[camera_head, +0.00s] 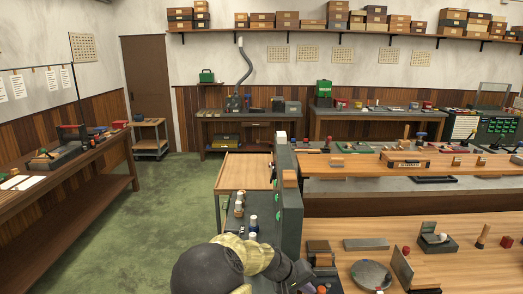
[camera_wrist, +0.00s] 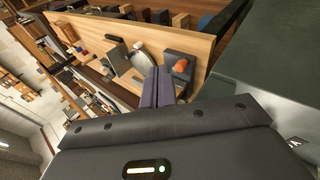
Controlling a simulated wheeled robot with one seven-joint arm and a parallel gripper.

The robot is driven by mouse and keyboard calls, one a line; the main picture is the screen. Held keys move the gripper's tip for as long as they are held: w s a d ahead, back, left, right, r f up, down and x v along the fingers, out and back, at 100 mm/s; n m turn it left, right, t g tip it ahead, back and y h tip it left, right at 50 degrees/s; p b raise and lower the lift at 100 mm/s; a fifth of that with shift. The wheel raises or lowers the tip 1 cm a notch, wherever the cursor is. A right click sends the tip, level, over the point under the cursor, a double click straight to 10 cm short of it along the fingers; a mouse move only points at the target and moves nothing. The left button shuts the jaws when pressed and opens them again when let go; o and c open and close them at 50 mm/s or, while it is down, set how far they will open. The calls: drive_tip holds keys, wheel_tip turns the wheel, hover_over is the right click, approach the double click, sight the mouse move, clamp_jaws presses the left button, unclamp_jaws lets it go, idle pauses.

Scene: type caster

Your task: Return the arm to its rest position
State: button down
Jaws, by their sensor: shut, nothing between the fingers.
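My arm shows at the bottom of the head view, with a dark rounded joint and yellowish links reaching right toward the upright dark green panel (camera_head: 291,215). The gripper end in the head view is partly hidden, low beside that panel. In the wrist view my gripper (camera_wrist: 158,72) has its two dark purple-grey fingers together with nothing between them. The fingers point toward a wooden bench top (camera_wrist: 90,30), seen tilted. I cannot tell the exact gap between the fingertips and the items there.
A dark block with an orange piece (camera_wrist: 181,66) appears close beside the fingers. In the head view a wooden bench (camera_head: 460,262) at right holds a round grey plate (camera_head: 371,274) and several small tools. Green floor (camera_head: 150,215) is open at left, before a long side bench (camera_head: 65,170).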

drive_tip(key=s+r+m+y, duration=0.1)
drive_tip(key=s+r+y, duration=0.2)
drive_tip(key=s, duration=0.7)
drive_tip(key=s+d+r+y, duration=0.1)
drive_tip(key=s+r+y, duration=0.3)
drive_tip(key=s, duration=0.7)
drive_tip(key=shift+s+d+r+m+y, duration=0.2)
drive_tip(key=shift+s+d+m+y, duration=0.1)
drive_tip(key=shift+m, duration=0.1)
drive_tip(key=shift+w, duration=0.15)
